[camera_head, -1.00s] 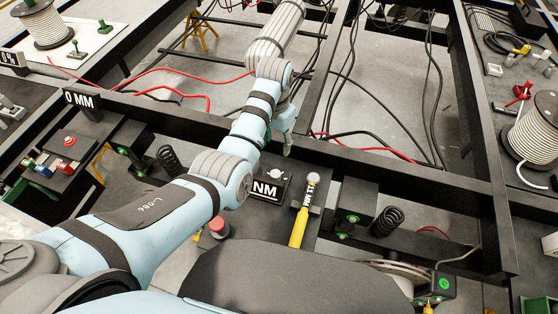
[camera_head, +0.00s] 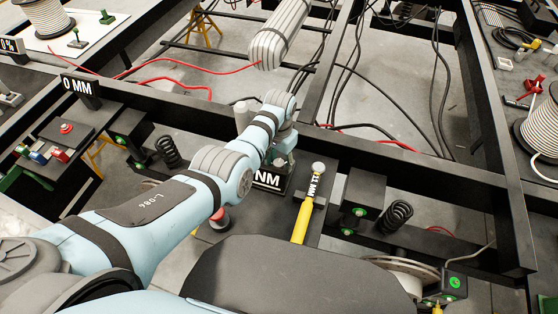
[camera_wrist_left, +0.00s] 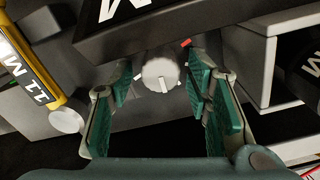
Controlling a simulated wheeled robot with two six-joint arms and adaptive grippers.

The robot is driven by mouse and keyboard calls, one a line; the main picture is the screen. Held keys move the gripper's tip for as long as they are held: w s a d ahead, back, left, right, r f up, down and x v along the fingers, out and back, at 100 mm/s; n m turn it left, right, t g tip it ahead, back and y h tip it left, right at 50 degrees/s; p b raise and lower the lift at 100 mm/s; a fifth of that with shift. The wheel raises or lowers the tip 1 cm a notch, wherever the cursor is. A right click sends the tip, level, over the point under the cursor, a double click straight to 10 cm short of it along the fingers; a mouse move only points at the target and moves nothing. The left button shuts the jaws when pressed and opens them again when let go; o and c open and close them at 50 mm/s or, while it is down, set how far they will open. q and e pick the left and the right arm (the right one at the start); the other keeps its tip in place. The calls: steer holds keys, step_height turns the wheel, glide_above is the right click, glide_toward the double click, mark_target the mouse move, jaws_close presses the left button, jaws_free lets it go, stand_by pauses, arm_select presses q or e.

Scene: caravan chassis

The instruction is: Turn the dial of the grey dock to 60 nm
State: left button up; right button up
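The grey dock (camera_head: 270,180), with a sign ending in "NM", stands on the dark bench below the chassis rail. Its dial is hidden behind my left gripper (camera_head: 283,160) in the head view. In the left wrist view the pale round dial (camera_wrist_left: 160,75) shows between my two green fingers, with a small red mark (camera_wrist_left: 186,43) at its upper right. The fingers are open, one on each side of the dial, with gaps visible. The number on the sign is out of view or covered. My right gripper is not in view.
A yellow tool (camera_head: 303,215) labelled "11 MM" lies just right of the dock, close to my left finger in the wrist view. A red button (camera_head: 219,217) sits to the left. Black springs (camera_head: 396,215) and the chassis rail (camera_head: 385,152) are nearby.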

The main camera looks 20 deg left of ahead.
mark_target(279, 161)
arm_select(q)
jaws_close()
steer(key=n+p, duration=0.1)
steer(key=n, duration=0.1)
steer(key=shift+r+n, duration=0.1)
steer(key=shift+n, duration=0.3)
steer(key=shift+a+n, duration=0.1)
steer(key=shift+n, duration=0.8)
steer(key=shift+o, duration=1)
jaws_free()
step_height(279, 161, up, 12)
